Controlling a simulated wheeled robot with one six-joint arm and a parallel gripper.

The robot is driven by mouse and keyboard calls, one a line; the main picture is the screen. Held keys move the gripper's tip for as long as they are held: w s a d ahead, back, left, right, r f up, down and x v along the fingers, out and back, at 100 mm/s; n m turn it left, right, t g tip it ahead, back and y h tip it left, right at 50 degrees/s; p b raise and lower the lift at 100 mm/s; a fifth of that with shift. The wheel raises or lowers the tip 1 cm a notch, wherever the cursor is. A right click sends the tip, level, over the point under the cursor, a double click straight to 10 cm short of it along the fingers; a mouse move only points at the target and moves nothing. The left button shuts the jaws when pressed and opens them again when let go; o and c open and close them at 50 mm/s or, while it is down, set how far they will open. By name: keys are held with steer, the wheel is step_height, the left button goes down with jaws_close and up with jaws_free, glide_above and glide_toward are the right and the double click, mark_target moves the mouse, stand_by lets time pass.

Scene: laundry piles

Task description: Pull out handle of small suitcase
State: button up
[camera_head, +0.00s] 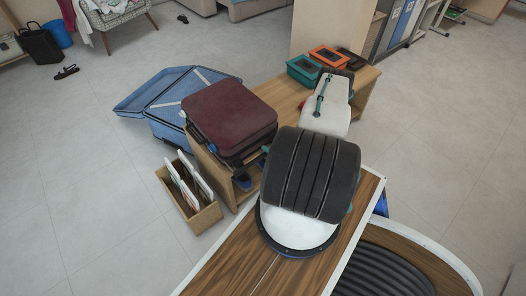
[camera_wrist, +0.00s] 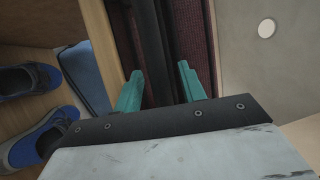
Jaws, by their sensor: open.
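A small maroon suitcase (camera_head: 230,112) lies flat on a wooden bench in the head view. Its near side has black trim, and its handle is not clearly visible there behind my arm. In the wrist view, the maroon side of the suitcase (camera_wrist: 194,40) shows with a long dark bar (camera_wrist: 151,40) across it; I cannot tell whether this is the handle. My gripper (camera_wrist: 160,85) has teal fingers, open and apart, pointing at this side. The bar appears between the fingertips; contact is unclear. My arm mostly hides the gripper in the head view.
The bench (camera_head: 277,93) holds a teal box (camera_head: 305,70) and an orange box (camera_head: 329,57). Blue shoes (camera_wrist: 45,135) sit on its lower shelf. A wooden crate (camera_head: 205,215) and an open blue suitcase (camera_head: 150,97) stand on the floor nearby.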

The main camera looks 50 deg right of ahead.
steer(key=shift+x, duration=0.95)
